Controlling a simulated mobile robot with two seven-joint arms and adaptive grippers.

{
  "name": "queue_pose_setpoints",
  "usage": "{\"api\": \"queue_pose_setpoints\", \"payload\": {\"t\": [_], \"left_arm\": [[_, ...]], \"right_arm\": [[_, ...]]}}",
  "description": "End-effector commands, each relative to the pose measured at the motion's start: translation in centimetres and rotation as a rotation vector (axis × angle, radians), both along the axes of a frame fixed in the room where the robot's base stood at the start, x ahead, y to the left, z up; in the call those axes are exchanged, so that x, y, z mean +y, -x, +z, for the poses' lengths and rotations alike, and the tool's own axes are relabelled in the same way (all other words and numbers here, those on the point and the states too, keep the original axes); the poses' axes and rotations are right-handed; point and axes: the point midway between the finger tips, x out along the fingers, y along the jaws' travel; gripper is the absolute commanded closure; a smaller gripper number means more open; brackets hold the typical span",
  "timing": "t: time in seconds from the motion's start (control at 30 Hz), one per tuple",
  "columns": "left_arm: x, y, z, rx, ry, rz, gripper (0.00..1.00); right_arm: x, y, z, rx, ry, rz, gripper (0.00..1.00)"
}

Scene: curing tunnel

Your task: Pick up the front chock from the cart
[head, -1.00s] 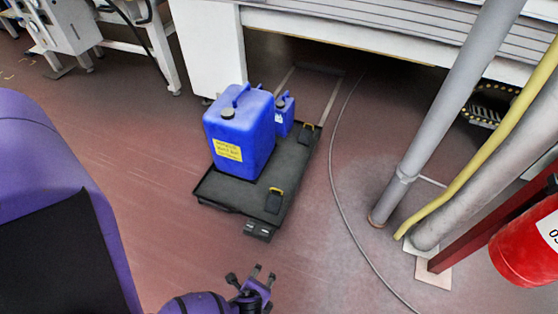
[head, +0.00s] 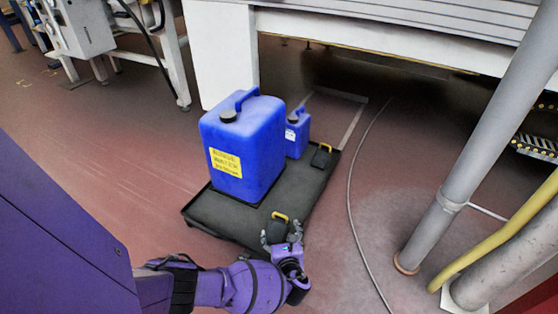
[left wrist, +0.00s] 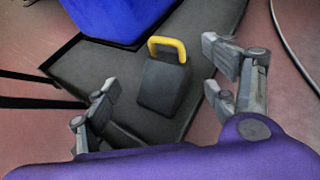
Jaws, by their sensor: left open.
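The cart (head: 318,187) is a low black platform on the floor. The front chock (head: 275,228) is a small dark block with a yellow handle on the cart's near end, partly behind my left gripper (head: 281,234). In the left wrist view the front chock (left wrist: 165,86) stands beyond and between the open fingers of my left gripper (left wrist: 165,97), with its yellow handle up and away. The fingers look apart from it and hold nothing. A second chock with a yellow handle (head: 321,156) sits at the cart's far right corner. My right gripper is not in view.
A large blue canister (head: 243,148) with a yellow label and a smaller blue canister (head: 297,134) stand on the cart. A cable (head: 349,195) lies on the floor to the right. A grey pipe (head: 462,160) and a yellow hose (head: 500,230) stand further right.

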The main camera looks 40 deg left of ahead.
Motion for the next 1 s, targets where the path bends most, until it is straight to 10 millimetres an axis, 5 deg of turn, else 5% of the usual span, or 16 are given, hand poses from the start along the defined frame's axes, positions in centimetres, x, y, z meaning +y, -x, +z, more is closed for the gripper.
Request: {"api": "queue_pose_setpoints", "payload": {"t": [0.37, 0.67, 1.0], "left_arm": [[2.9, -2.8, -1.8, 0.0, 0.001, 0.0, 0.22], [3.3, -3.2, -2.0, 0.001, 0.005, 0.0, 0.22], [3.4, -3.1, -2.0, 0.001, 0.004, 0.001, 0.67]], "right_arm": [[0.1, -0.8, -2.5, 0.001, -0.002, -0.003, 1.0], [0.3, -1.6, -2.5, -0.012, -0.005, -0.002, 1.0], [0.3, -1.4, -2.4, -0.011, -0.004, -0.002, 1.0]]}}
